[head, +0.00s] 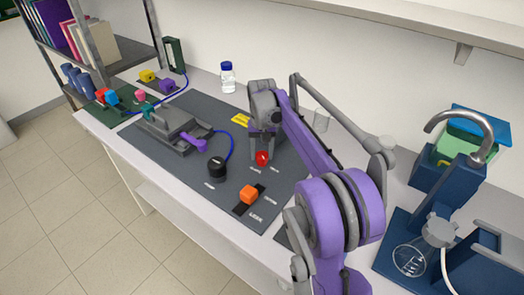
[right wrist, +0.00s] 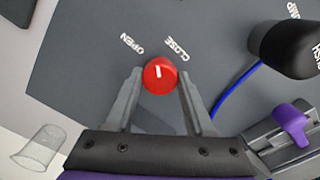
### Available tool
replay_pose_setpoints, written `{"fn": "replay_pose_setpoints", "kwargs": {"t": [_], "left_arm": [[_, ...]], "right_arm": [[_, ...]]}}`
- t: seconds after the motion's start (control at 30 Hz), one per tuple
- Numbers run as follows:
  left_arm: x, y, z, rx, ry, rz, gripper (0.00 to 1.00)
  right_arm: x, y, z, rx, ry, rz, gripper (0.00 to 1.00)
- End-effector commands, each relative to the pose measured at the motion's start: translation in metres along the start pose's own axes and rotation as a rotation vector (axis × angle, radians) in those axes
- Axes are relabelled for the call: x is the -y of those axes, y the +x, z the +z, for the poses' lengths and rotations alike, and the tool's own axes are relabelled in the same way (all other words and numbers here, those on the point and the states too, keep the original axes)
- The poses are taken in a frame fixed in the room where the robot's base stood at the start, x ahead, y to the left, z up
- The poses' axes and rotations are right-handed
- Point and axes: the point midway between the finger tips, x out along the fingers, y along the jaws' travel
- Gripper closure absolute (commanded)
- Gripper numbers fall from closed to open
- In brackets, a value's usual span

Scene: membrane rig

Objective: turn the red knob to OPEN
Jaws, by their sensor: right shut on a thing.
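The red knob (head: 262,159) is on the dark grey panel, under my right gripper (head: 262,146) in the head view. In the right wrist view the red knob (right wrist: 160,76) sits between the two fingertips of my right gripper (right wrist: 160,84), which is shut on it. Its white mark points nearly straight up in that view, between the OPEN label (right wrist: 132,43) and the CLOSE label (right wrist: 178,48). My left gripper is not in view.
A black knob (head: 217,168) and an orange switch (head: 249,195) stand near the red knob. A grey rig with a purple lever (head: 194,143) and a blue tube is to the left. A clear beaker (head: 321,120) stands behind my right arm.

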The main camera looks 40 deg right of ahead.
Motion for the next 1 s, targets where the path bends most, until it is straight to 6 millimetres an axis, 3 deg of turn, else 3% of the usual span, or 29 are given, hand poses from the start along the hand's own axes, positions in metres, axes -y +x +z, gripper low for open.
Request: {"fn": "replay_pose_setpoints", "kwargs": {"t": [0.6, 1.0], "left_arm": [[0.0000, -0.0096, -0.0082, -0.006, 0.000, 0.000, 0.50], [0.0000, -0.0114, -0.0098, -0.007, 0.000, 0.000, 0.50]], "right_arm": [[-0.0004, -0.0009, -0.0006, -0.001, -0.530, 0.000, 1.00], [-0.0004, -0.0004, -0.0006, -0.001, -0.686, 0.000, 1.00]]}}
